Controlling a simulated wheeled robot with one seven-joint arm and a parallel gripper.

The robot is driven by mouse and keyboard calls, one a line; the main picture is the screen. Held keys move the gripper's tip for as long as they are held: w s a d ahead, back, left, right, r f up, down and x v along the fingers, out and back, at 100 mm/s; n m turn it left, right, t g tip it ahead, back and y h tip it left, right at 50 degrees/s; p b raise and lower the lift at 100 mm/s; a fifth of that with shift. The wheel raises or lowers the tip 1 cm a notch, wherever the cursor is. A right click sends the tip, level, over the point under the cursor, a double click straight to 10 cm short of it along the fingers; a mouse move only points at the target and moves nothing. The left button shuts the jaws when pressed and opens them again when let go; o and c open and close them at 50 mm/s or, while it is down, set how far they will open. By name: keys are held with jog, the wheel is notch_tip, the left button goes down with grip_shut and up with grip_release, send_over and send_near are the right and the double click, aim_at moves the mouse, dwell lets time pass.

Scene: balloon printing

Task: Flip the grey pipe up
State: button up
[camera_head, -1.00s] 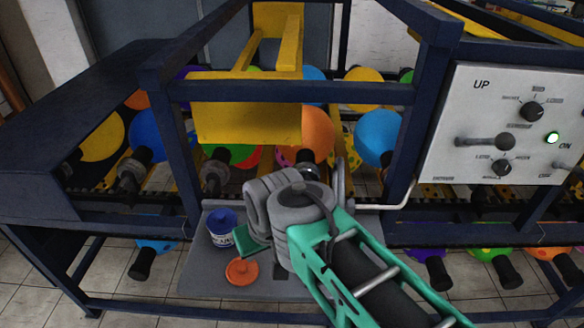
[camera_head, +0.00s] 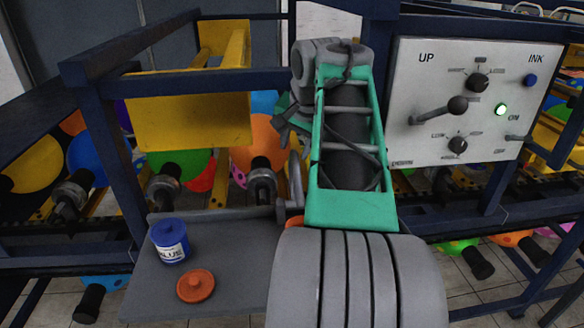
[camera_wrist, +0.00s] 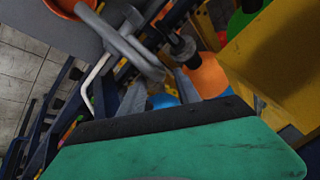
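The grey pipe (camera_head: 296,184) stands at the front of the machine, just left of my arm in the head view. In the wrist view the grey pipe (camera_wrist: 132,46) shows as bent tubes at upper centre-left. My gripper (camera_head: 284,122) is up beside the yellow plate, above and apart from the pipe. In the wrist view its two grey fingers (camera_wrist: 158,84) are spread with nothing held between them. My arm hides part of the area right of the pipe.
A grey shelf (camera_head: 225,292) holds a blue jar (camera_head: 170,242) and an orange lid (camera_head: 196,286). A yellow plate (camera_head: 190,122) hangs at left. A control panel (camera_head: 430,70) marked UP stands right of my arm. Dark blue frame bars (camera_head: 215,82) surround the gripper.

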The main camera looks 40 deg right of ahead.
aim_at(289, 167)
jog(key=x, duration=0.7)
jog(key=shift+f, duration=0.1)
jog(key=shift+c, duration=0.2)
jog(key=shift+d, duration=0.1)
jog(key=c, duration=0.8)
grip_shut()
jog(key=shift+r, duration=0.2)
